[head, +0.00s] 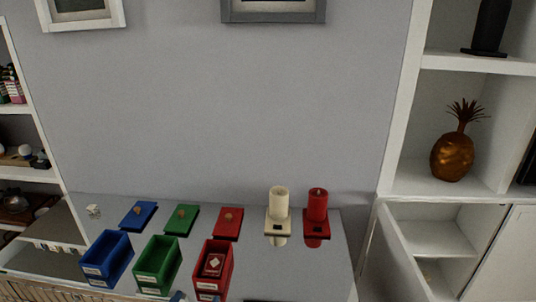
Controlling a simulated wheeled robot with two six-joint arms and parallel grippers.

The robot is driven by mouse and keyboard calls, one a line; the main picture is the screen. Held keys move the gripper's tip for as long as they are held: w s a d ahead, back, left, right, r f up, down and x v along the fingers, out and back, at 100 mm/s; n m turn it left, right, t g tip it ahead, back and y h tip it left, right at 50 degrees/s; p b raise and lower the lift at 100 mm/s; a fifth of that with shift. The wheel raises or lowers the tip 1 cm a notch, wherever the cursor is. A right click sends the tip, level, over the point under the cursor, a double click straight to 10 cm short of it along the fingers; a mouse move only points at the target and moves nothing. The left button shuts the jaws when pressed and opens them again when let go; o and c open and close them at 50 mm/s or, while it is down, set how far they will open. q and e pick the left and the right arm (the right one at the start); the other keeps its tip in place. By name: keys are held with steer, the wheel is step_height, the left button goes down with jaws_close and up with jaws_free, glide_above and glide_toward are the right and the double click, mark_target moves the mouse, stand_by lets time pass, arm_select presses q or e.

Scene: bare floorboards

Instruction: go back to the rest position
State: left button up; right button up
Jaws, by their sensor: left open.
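Only a small part of my left gripper (179,296) shows at the bottom edge, just below the green bin (157,264). It is open, and I see nothing held in it. Most of it is cut off by the frame. My right gripper is not in view. The grey table (325,265) stands against the wall. A blue bin (107,258) and a red bin (213,268) stand in a row with the green one. A small red-and-white item (213,264) is in the red bin.
Behind the bins lie a blue lid (139,214), a green lid (181,219) and a red lid (228,223), each with a knob. Shelves flank the table; a cabinet door (402,250) hangs open at right.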

arm_select(q)
steer(key=s+a+f+g+y, duration=0.15)
steer(key=s+g, duration=0.25)
steer(key=s, duration=0.4)
steer(key=s+a+f+g, duration=0.3)
steer(key=s, duration=0.5)
steer(key=s+a+f+g, duration=0.2)
steer(key=s+g, duration=0.2)
steer(key=s, duration=0.4)
steer(key=a+f+g, duration=0.1)
steer(key=a+f, duration=0.2)
steer(key=f, duration=2.7)
steer(key=s+a+f+g, duration=0.1)
steer(key=s+f, duration=1.7)
steer(key=f, duration=0.1)
steer(key=shift+a+f, duration=0.2)
steer(key=shift+f, duration=0.2)
